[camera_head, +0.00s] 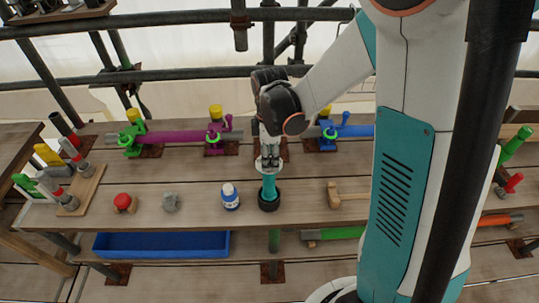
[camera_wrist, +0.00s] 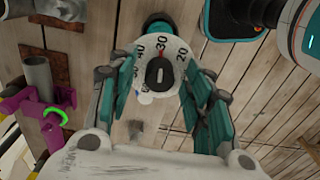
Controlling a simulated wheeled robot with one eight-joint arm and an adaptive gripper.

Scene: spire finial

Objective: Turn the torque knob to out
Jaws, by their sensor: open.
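The torque knob (camera_wrist: 159,71) is a black bar-shaped knob at the centre of a round white dial (camera_wrist: 179,48) in the wrist view. Numbers 40, 30, 20 and 10 ring the dial, and a red mark lies near 30. The bar points roughly towards 30. In the head view the dial tops a teal upright post (camera_head: 269,187) with a black foot on the bench. My gripper (camera_wrist: 158,64) is open, with teal fingers on either side of the dial. It also shows above the post in the head view (camera_head: 269,155). Finger contact cannot be told.
A white-and-blue bottle (camera_head: 230,197) stands left of the post, and a wooden mallet (camera_head: 346,194) lies right. Further left are a grey lump (camera_head: 170,202) and a red knob (camera_head: 123,202). Purple (camera_head: 172,137) and blue (camera_head: 355,131) tubes lie behind. A blue tray (camera_head: 160,246) sits lower in front.

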